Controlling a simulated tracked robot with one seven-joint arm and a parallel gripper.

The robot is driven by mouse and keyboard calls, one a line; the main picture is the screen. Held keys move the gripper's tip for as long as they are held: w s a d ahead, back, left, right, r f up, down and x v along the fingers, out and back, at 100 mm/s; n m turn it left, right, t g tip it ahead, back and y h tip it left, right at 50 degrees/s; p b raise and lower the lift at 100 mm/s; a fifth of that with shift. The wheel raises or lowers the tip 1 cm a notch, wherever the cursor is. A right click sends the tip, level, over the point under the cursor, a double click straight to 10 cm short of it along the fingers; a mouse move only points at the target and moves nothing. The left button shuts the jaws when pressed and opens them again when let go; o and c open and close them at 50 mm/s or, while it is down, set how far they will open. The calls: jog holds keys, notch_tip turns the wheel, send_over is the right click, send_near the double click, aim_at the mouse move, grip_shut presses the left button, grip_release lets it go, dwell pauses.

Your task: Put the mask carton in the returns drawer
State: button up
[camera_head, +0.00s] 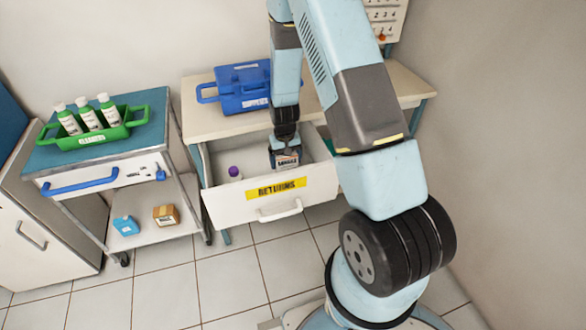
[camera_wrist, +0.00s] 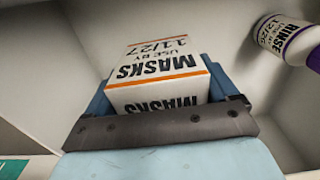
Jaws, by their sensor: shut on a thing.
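The mask carton (camera_wrist: 155,72) is a white box with orange edges, printed "MASKS USE BY 11/27" in the wrist view. My gripper (camera_head: 285,145) is shut on it. In the head view the carton (camera_head: 288,160) is within the opening of the pulled-out returns drawer (camera_head: 240,207), which has a yellow "RETURNS" label. The drawer's inner walls surround the carton in the wrist view. I cannot tell whether the carton touches the drawer floor.
A blue supplies caddy (camera_head: 240,88) sits on the desk above. A trolley with a green bottle tray (camera_head: 92,132) stands at left, with a blue box (camera_head: 126,225) and a brown box (camera_head: 166,214) on its lower shelf.

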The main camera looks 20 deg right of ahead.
aim_at(292, 162)
jog(key=shift+w+d+f, duration=0.2)
jog(key=shift+d+f, duration=1)
jog(key=shift+f, duration=1.7)
jog(key=o, duration=0.9)
jog(key=shift+f, duration=0.1)
jog(key=shift+o, duration=0.2)
